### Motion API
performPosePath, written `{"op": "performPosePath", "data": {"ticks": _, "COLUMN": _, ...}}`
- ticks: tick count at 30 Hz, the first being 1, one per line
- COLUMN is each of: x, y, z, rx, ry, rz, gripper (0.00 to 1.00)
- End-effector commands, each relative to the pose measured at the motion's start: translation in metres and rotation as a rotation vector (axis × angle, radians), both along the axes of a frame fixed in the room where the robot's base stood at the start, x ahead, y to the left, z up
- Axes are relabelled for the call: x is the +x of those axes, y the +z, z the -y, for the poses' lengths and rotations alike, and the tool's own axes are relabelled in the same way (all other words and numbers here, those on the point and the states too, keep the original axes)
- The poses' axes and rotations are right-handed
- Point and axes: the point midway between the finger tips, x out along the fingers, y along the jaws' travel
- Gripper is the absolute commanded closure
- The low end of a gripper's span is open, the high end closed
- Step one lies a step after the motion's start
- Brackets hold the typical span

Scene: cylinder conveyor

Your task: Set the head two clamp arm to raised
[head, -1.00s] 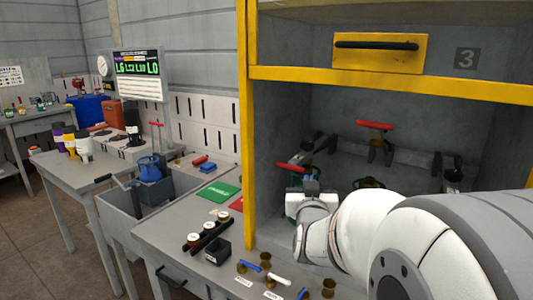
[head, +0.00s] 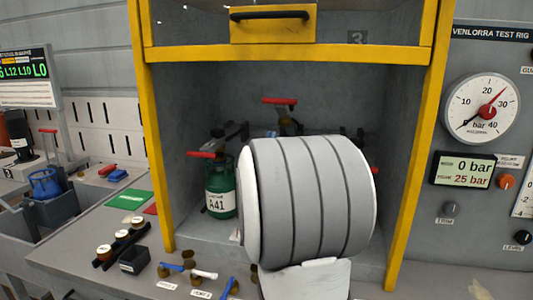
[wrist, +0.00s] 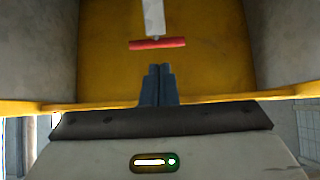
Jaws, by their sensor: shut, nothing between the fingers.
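Inside the yellow-framed bay, red-handled clamp arms show in the head view. The left red handle (head: 201,154) sits low beside a green cylinder marked A41 (head: 221,190). The middle red handle (head: 279,100) sits higher, at the back. A right red handle (head: 374,170) is mostly hidden behind my arm. No head number is readable on the clamps. In the wrist view, my gripper (wrist: 158,84) is shut and empty. A red handle (wrist: 157,44) on a pale bar lies just beyond its fingertips, apart from them; which clamp it is I cannot tell. My arm hides the gripper in the head view.
The bay's yellow posts (head: 153,125) and top beam (head: 290,54) frame the opening. A gauge panel (head: 482,107) stands at the right. Blue and white levers (head: 204,275) and a small black box (head: 134,261) are on the front bench.

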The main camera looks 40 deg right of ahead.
Motion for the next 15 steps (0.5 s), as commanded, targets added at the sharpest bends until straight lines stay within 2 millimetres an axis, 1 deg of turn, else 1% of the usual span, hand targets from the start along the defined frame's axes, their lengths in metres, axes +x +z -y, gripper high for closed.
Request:
{"op": "performPosePath", "data": {"ticks": 1, "x": 0.005, "y": 0.012, "z": 0.006, "rx": -0.001, "ry": -0.001, "rz": 0.003, "gripper": 1.0}}
{"op": "performPosePath", "data": {"ticks": 6, "x": 0.02, "y": 0.036, "z": 0.024, "rx": -0.001, "ry": 0.0, "rz": 0.001, "gripper": 1.0}}
{"op": "performPosePath", "data": {"ticks": 10, "x": 0.028, "y": 0.049, "z": 0.033, "rx": 0.0, "ry": 0.001, "rz": -0.001, "gripper": 1.0}}
{"op": "performPosePath", "data": {"ticks": 15, "x": 0.034, "y": 0.058, "z": 0.04, "rx": 0.001, "ry": 0.001, "rz": -0.001, "gripper": 1.0}}
